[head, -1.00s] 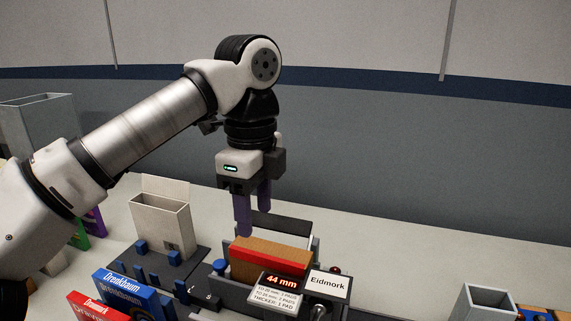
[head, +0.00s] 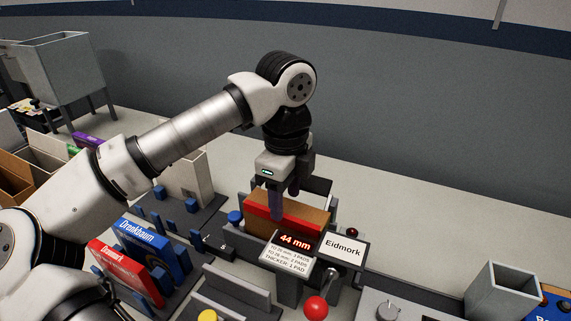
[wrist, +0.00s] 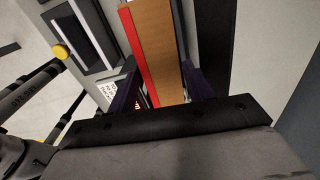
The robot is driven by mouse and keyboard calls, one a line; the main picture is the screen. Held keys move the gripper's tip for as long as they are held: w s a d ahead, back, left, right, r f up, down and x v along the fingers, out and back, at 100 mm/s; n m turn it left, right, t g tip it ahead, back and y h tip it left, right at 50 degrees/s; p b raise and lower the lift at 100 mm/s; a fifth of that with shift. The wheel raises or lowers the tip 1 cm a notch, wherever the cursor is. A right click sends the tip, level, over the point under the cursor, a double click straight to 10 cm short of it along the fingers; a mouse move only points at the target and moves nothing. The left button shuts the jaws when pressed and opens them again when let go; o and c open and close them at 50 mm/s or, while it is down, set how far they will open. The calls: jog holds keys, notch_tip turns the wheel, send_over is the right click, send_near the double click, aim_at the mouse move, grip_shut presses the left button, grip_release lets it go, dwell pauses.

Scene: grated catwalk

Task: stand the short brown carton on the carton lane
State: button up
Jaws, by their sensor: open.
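The short brown carton (head: 312,219), with a red band along its near side, sits in a grey gauge (head: 237,237) whose display reads 44 mm. It also shows in the wrist view (wrist: 158,45). My gripper (head: 289,208) is open, pointing down over the carton. One purple finger is in front of its near side; the other is mostly hidden behind it. In the wrist view my gripper (wrist: 162,85) has a finger on either side of the carton; I cannot tell whether they touch it. I cannot tell which surface is the carton lane.
A blue Drenkbaum carton (head: 150,247) and a red carton (head: 125,275) stand among blue posts at left. A grey open bin (head: 505,290) stands at right, with clear bench behind.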

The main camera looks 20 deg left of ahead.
aim_at(286, 208)
jog(key=shift+f, duration=1.75)
jog(key=c, duration=0.6)
jog(key=shift+r, duration=0.1)
jog(key=shift+c, duration=0.2)
jog(key=shift+r, duration=0.15)
jog(key=shift+b, duration=1.2)
dwell(1.0)
jog(key=o, duration=1.1)
notch_tip(286, 208, up, 14)
jog(key=p, duration=0.7)
jog(key=shift+f+p, duration=0.2)
jog(key=shift+p, duration=0.15)
